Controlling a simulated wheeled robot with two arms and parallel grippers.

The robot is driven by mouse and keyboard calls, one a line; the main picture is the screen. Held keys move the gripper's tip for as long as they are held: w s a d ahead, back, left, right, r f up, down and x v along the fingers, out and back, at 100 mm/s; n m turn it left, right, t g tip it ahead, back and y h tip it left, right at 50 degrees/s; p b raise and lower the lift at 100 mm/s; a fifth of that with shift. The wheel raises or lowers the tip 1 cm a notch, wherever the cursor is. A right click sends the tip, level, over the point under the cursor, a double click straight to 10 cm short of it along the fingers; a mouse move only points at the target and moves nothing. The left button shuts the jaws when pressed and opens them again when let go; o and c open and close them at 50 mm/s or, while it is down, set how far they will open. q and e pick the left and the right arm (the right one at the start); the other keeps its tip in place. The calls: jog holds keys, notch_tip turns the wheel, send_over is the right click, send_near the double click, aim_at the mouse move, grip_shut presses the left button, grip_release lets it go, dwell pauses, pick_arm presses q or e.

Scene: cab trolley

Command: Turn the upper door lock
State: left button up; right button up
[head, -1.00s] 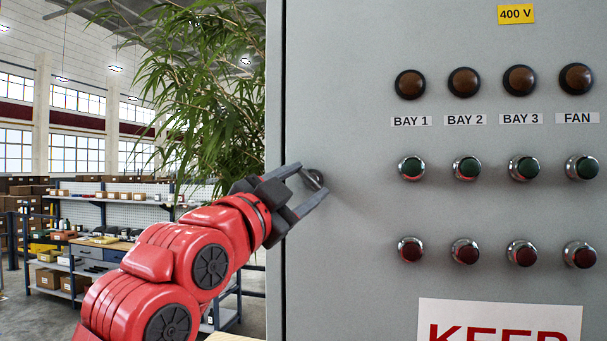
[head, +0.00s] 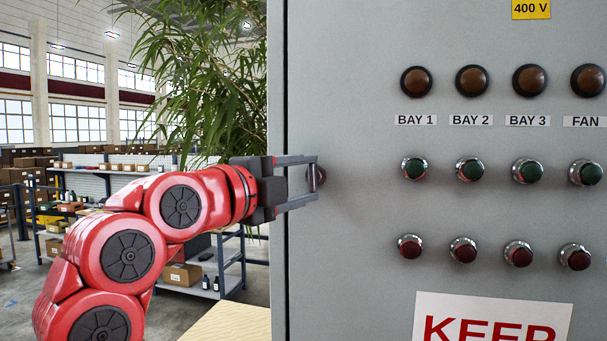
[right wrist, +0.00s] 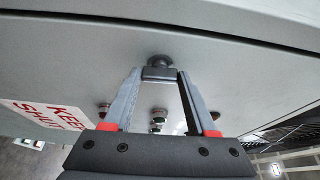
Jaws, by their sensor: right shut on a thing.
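The upper door lock (head: 321,176) is a small dark round knob near the left edge of the grey cabinet door (head: 350,250). My right gripper (head: 314,177) reaches it from the left, level, with one finger above the lock and one below. In the right wrist view the lock (right wrist: 159,60) is a round dark base on the door with a flat dark grip in front. The fingertips of my right gripper (right wrist: 159,74) are shut on that grip from both sides. Part of the lock is hidden by the fingers. My left gripper is not in view.
Brown lamps (head: 471,80), green buttons (head: 471,170) and dark red buttons (head: 463,249) stick out of the door right of the lock. A KEEP sign (head: 490,318) is below. A leafy plant (head: 205,80) and shelves (head: 110,170) stand behind on the left.

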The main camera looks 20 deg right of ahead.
jog(key=shift+m, duration=0.3)
dwell(0.4)
jog(key=o, duration=1.4)
jog(key=shift+c, duration=0.2)
jog(key=shift+s+a+f+b, duration=0.15)
jog(key=shift+s+a+b, duration=0.05)
jog(key=shift+a+b, duration=0.2)
jog(key=b+v, duration=0.2)
jog(key=v, duration=1.4)
jog(key=shift+s+a+r, duration=0.15)
jog(key=shift+s+r, duration=0.05)
jog(key=shift+r, duration=0.15)
jog(key=shift+w, duration=0.1)
